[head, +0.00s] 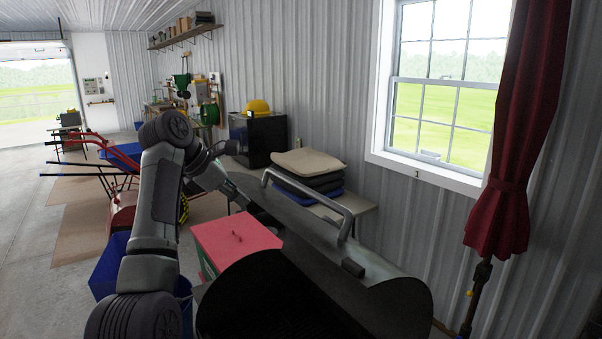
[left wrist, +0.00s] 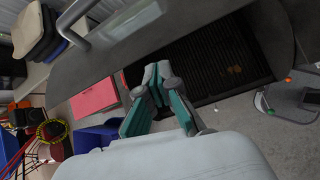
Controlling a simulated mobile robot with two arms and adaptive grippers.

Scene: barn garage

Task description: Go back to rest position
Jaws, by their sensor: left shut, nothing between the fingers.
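My left arm reaches in from the left in the head view, bends at a high joint and slopes down to the right. My left gripper (head: 238,195) is beside the raised metal handle of a large dark grill (head: 385,268). In the left wrist view the left gripper (left wrist: 157,78) has its teal-sided fingers together with nothing between them. It appears over the grill, close to the dark slatted grate (left wrist: 215,55). My right gripper is in neither view.
A red-lidded box (head: 235,243) stands just left of the grill, with a blue bin (head: 108,268) beside it. Stacked cushions (head: 308,165) lie on a table behind. A red curtain (head: 510,150) hangs at right. Open floor (head: 30,215) lies at left.

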